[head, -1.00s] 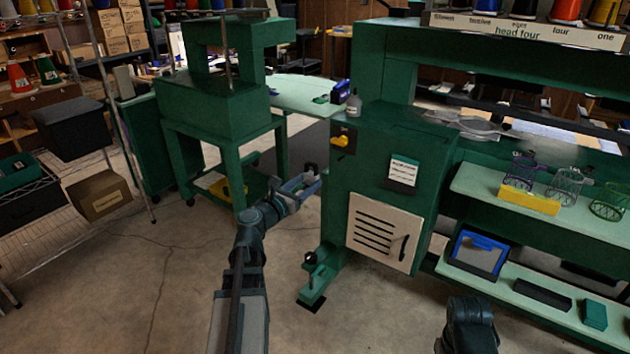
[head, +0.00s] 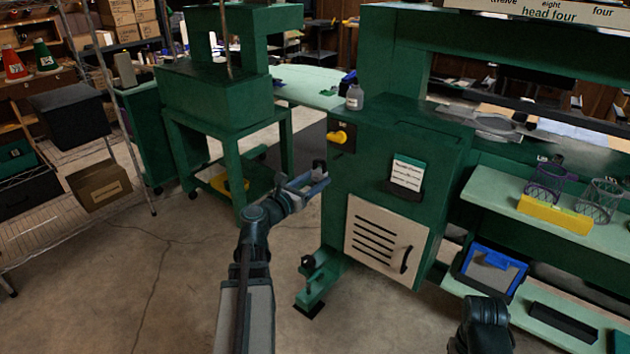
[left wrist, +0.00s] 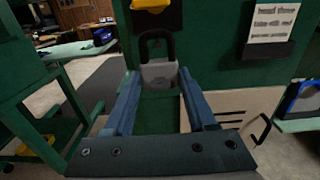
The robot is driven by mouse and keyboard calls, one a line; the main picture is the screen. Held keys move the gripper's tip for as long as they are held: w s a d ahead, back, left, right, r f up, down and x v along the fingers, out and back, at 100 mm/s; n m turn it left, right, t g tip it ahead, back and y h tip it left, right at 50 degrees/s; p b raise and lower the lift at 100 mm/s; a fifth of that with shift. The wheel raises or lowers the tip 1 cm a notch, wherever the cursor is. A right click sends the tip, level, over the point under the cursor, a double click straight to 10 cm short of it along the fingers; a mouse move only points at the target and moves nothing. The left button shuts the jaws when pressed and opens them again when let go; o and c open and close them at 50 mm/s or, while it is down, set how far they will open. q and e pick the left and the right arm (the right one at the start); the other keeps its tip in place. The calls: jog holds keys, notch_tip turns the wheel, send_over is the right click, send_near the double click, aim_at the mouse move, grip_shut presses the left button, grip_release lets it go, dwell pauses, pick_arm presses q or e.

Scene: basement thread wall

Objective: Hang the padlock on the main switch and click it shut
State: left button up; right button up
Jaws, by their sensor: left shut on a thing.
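The padlock (left wrist: 158,74) has a grey body and a dark shackle that points up. My left gripper (head: 318,184) is shut on the padlock body, with a blue finger on each side in the left wrist view (left wrist: 157,88). In the head view the padlock (head: 319,167) is small and dark at the fingertips. The main switch (head: 338,137) is a yellow handle on a dark plate on the green cabinet. It shows at the top edge of the left wrist view (left wrist: 150,4), just above the shackle and apart from it.
The green cabinet (head: 385,240) carries a card holder (head: 406,173) and a cream louvred door (head: 378,233). A grey bottle (head: 355,97) stands on its top. Shelves with wire baskets (head: 545,182) are at right.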

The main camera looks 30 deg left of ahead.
pick_arm(q)
jog(key=shift+w, duration=0.15)
jog(key=shift+w+d+f+b, duration=0.1)
jog(key=shift+w+f+b, duration=0.15)
jog(key=shift+w, duration=0.9)
jog(key=shift+w+d+f+b, duration=0.1)
jog(key=shift+w+f+b, duration=0.1)
jog(key=shift+w, duration=0.9)
jog(key=shift+w+d, duration=0.1)
jog(key=shift+w, duration=1.9)
jog(key=shift+f+b, duration=0.35)
jog(key=shift+b, duration=0.05)
jog(key=shift+f, duration=0.2)
jog(key=o, duration=1.5)
jog(key=shift+c, duration=0.2)
